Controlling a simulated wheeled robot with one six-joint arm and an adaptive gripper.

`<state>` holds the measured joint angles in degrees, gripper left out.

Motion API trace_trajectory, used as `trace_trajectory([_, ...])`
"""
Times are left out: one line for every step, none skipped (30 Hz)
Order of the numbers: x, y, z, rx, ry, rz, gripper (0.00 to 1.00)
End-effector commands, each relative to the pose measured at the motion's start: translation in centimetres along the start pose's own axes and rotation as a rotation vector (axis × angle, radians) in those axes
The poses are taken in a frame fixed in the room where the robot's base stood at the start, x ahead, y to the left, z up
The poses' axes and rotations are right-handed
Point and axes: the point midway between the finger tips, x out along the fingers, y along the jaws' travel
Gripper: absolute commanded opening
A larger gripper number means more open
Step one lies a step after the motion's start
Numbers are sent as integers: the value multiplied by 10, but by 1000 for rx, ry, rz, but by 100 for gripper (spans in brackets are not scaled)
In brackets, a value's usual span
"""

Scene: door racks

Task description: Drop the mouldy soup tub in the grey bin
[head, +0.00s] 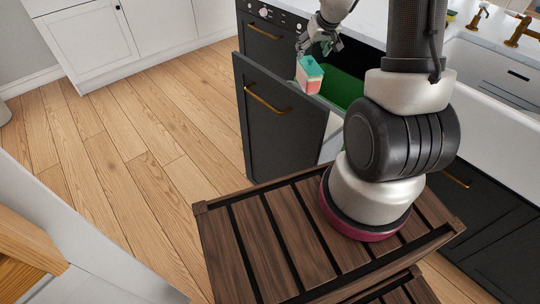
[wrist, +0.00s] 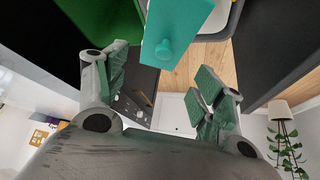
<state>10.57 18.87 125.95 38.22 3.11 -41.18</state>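The soup tub (head: 309,80) has a red and pale body and a teal lid. In the head view it shows just under my gripper (head: 318,46), in front of the open drawer's top edge. In the wrist view its lid with a round knob (wrist: 177,32) lies beyond my gripper (wrist: 163,70). The fingers are spread, with no finger seen touching the tub. I cannot tell whether the tub is in the air or resting on something.
The dark drawer front (head: 275,120) with a brass handle stands pulled out. A green bin (head: 343,88) sits in the drawer, to the right of the tub. A white sink (head: 495,80) is at the right. The wooden floor (head: 120,135) at left is clear.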

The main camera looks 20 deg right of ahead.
Motion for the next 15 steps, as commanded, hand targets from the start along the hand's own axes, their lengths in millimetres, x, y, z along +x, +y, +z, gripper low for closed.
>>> trace_trajectory([0, 0, 0, 0, 0, 0, 78])
trace_trajectory([0, 0, 0, 0, 0, 0, 78])
trace_trajectory([0, 0, 0, 0, -1, 0, 78])
trace_trajectory([0, 0, 0, 0, -1, 0, 78])
trace_trajectory([0, 0, 0, 0, -1, 0, 78])
trace_trajectory([0, 0, 0, 0, -1, 0, 78])
trace_trajectory([0, 0, 0, 0, -1, 0, 78])
trace_trajectory([0, 0, 0, 0, -1, 0, 78])
trace_trajectory([0, 0, 1, 0, -2, -1, 78])
trace_trajectory([0, 0, 1, 0, -2, -1, 78])
trace_trajectory([-1, 0, 1, -1, -2, -1, 78])
trace_trajectory([-2, 0, 1, -2, -2, -1, 78])
trace_trajectory([-3, 0, 1, -1, -2, -1, 78])
trace_trajectory([-5, 0, 1, -2, -2, -1, 78])
trace_trajectory([-8, 0, 1, -2, -2, -1, 78])
